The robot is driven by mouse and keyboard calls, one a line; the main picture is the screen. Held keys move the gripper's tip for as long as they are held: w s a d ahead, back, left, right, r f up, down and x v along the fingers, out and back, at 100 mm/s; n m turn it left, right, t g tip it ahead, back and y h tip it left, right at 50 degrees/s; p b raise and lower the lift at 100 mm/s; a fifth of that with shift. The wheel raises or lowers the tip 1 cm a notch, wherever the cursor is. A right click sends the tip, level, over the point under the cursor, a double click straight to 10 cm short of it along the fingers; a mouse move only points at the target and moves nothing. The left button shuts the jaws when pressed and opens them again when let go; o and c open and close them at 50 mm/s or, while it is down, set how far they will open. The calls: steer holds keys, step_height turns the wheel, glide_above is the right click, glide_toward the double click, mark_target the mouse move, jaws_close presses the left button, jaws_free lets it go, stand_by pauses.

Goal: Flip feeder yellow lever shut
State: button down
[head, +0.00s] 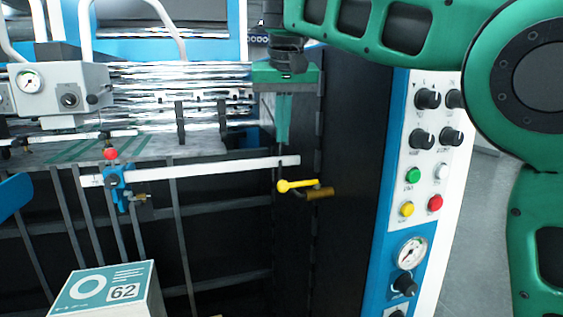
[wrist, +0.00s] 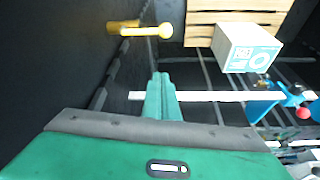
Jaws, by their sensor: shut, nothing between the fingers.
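The yellow lever (head: 298,185) sits on the dark side of the feeder in the head view, lying nearly level, with a round knob at its left end. A brass-coloured cylinder (head: 320,194) is beside its right end. In the wrist view the yellow lever (wrist: 152,31) is at the top, ahead of my gripper. My gripper (head: 284,140) hangs above the lever in the head view, fingers down and together. Its green fingers (wrist: 161,85) are shut and empty in the wrist view, apart from the lever.
A white bar (head: 210,170) runs across just left of the lever, near my fingers. A blue clamp with a red knob (head: 111,155) holds its left part. The control panel (head: 425,160) is to the right.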

mark_target(299, 184)
step_height(299, 184, down, 10)
steer(key=shift+s, duration=0.35)
stand_by(0.4)
steer(key=shift+s, duration=0.2)
